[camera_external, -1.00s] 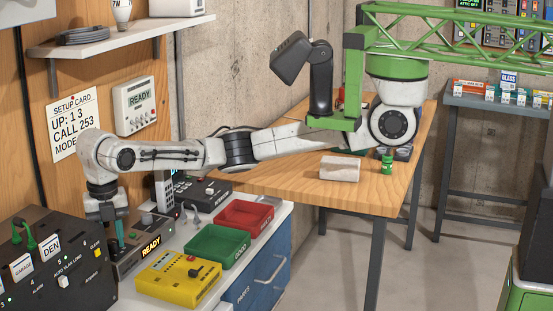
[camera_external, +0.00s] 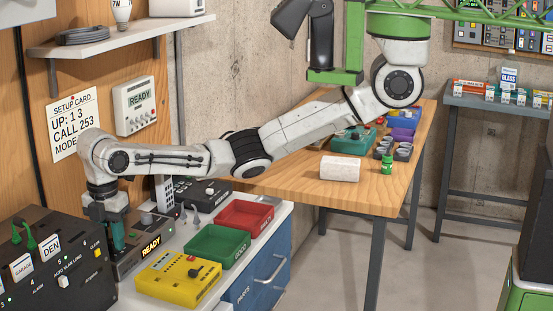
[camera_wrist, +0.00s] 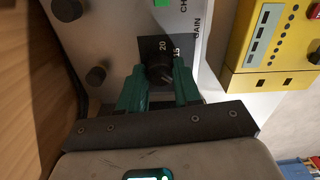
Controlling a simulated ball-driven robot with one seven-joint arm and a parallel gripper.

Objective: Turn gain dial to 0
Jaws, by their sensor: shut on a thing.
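The gain dial (camera_wrist: 159,74) is a dark round knob on a black plate. In the outside view my gripper (camera_external: 117,236) points down at the grey box (camera_external: 145,238) with the lit READY display. The dial is hidden there by my gripper. The dial's pointer mark is too dark to read.
A yellow box (camera_external: 178,278) with a knob stands close in front of the grey box. A black panel (camera_external: 50,265) with switches is at left. A green tray (camera_external: 217,246) and a red tray (camera_external: 247,214) lie to the right. Other dark knobs (camera_wrist: 67,10) sit beside the dial.

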